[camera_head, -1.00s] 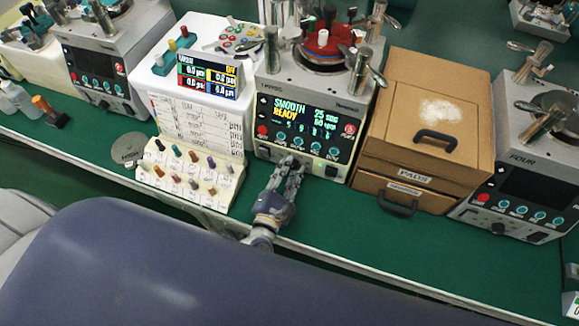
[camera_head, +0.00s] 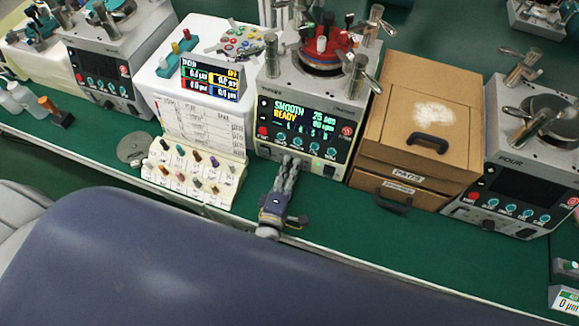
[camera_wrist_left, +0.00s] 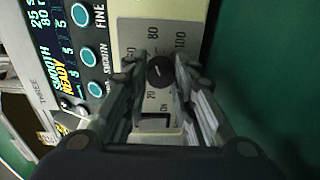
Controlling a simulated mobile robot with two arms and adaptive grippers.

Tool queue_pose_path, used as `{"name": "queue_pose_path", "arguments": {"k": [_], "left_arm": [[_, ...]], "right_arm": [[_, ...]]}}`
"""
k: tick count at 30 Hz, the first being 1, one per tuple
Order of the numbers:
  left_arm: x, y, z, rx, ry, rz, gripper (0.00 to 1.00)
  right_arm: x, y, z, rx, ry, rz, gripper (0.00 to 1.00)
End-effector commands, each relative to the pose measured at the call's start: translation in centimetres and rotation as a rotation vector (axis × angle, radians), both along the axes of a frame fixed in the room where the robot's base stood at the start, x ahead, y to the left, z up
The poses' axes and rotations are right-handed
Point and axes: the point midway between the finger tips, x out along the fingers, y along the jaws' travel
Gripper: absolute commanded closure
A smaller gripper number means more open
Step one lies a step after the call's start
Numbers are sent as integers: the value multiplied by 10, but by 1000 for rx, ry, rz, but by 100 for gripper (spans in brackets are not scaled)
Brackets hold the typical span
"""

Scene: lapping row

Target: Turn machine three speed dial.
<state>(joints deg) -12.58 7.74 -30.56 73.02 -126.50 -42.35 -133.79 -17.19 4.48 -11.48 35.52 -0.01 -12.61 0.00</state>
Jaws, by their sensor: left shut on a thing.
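Machine three (camera_head: 305,120) stands on the green bench with its screen lit, reading "SMOOTH", "READY" and "25 sec". Its speed dial is a small black round knob (camera_wrist_left: 160,71) on a pale plate marked 20, 60, 80 and 100 in the left wrist view. My left gripper (camera_head: 290,162) reaches up to the lower front of the machine, and its fingers hide the dial in the head view. In the left wrist view the two fingertips (camera_wrist_left: 158,66) are on either side of the knob, shut on it. My right gripper is not in view.
A brown drawer box (camera_head: 420,125) marked "PADS" stands right of machine three. A white stand (camera_head: 205,115) with a small display and a rack of coloured pegs (camera_head: 193,176) is on the left. Machine four (camera_head: 515,165) is farther right. The bench front is mostly clear.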

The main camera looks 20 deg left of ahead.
Motion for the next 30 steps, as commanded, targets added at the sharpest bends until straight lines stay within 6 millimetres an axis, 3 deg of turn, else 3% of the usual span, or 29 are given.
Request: {"name": "queue_pose_path", "arguments": {"k": [9, 25, 26, 27, 28, 30], "left_arm": [[0, 0, 0, 121, -4, -1, 99], [0, 0, 0, 144, -4, -1, 99], [0, 0, 0, 144, -4, -1, 73], [0, 0, 0, 144, -4, -1, 64], [0, 0, 0, 144, -4, -1, 57], [0, 0, 0, 144, -5, -1, 55]], "right_arm": [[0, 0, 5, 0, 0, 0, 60], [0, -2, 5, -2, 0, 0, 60], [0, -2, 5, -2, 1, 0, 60], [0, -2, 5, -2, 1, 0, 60], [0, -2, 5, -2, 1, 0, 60], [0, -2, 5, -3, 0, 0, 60]]}}
